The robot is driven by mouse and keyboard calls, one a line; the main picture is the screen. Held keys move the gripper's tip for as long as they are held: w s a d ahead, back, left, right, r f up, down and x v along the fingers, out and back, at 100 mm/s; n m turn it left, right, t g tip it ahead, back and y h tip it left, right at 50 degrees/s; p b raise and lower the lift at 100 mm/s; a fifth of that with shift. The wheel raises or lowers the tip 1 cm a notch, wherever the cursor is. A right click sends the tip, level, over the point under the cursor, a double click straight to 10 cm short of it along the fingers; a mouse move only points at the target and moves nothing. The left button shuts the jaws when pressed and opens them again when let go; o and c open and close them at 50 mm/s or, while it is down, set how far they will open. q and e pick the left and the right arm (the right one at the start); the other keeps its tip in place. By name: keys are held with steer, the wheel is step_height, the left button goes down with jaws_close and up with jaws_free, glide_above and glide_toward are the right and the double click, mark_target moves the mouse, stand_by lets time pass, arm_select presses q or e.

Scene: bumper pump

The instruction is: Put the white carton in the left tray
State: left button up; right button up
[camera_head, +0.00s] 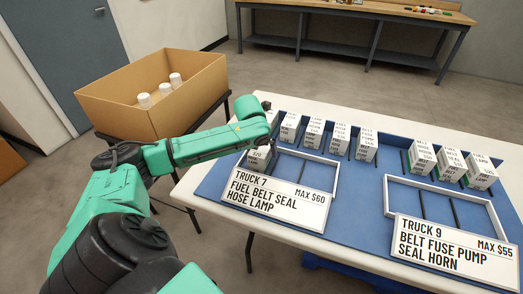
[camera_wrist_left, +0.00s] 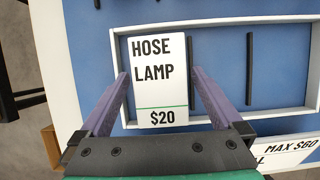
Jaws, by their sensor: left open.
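A white carton (camera_wrist_left: 157,80) marked "HOSE LAMP $20" stands at the left end of the left tray (camera_wrist_left: 287,113), in the wrist view. In the head view the carton (camera_head: 259,160) shows just below my left wrist. The left tray (camera_head: 335,172) is a white-rimmed frame with dark dividers, behind the "TRUCK 7" sign. My left gripper (camera_wrist_left: 160,76) is open, with one finger on each side of the carton. In the head view the forearm and wrist hide most of this gripper. My right gripper is not in view.
Several similar white cartons (camera_head: 339,136) stand in a row along the back of the blue mat. More cartons (camera_head: 451,163) stand behind the right tray (camera_head: 398,182), above the "TRUCK 9" sign. A cardboard box (camera_head: 150,119) with white bottles stands left of the table.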

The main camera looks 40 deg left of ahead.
arm_select(q)
steer(key=v, duration=1.1)
steer(key=shift+s+r+p, duration=0.1)
steer(key=shift+p, duration=0.25)
